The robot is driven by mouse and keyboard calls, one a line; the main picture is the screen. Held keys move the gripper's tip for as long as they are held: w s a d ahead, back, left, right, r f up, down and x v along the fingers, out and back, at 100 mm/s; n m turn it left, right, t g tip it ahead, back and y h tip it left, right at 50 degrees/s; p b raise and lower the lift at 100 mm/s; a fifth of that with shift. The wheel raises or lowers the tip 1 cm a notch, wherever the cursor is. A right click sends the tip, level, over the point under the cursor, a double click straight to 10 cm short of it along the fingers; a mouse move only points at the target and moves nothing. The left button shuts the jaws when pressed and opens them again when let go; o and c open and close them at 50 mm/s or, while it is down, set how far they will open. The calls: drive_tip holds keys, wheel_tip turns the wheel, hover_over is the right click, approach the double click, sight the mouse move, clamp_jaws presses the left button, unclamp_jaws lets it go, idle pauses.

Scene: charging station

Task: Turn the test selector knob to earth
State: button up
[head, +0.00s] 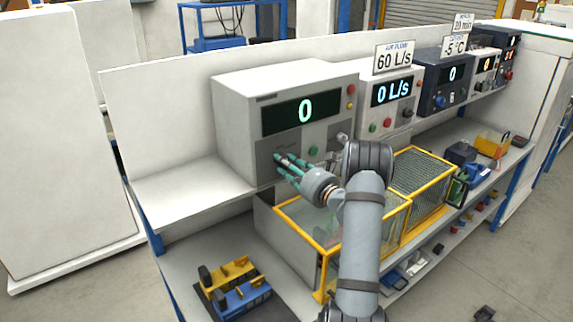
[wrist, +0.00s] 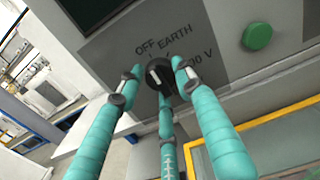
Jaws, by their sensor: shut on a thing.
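The test selector knob (wrist: 158,73) is round and black with a white mark. It sits on the dark panel of the large grey tester (head: 232,115), whose display reads 0. Labels OFF, EARTH and a partly covered one ending in "00 V" are printed around it in the wrist view. The white mark appears to lie on the OFF side, but I cannot tell its exact angle. My gripper (head: 284,163) has teal fingers and is shut on the knob; in the wrist view its fingertips (wrist: 160,82) surround it. The knob is hidden by the fingers in the head view.
A green button (wrist: 257,36) lies right of the knob. An air-flow unit (head: 391,92) reading 0 L/s and a dark unit (head: 440,95) stand further right. A yellow-framed bin (head: 310,235) is below my gripper. The shelf left of the tester (head: 180,190) is clear.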

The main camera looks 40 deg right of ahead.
drive_tip(key=shift+r+m, duration=0.1)
drive_tip(key=shift+m, duration=0.5)
drive_tip(key=m+p, duration=0.2)
drive_tip(key=m, duration=0.6)
drive_tip(key=shift+d+r+p, duration=0.1)
drive_tip(key=shift+d+p, duration=0.05)
drive_tip(key=shift+p, duration=0.2)
drive_tip(key=shift+m, duration=0.4)
drive_tip(key=o, duration=1.1)
drive_tip(key=shift+o, duration=0.2)
drive_tip(key=shift+f, duration=0.2)
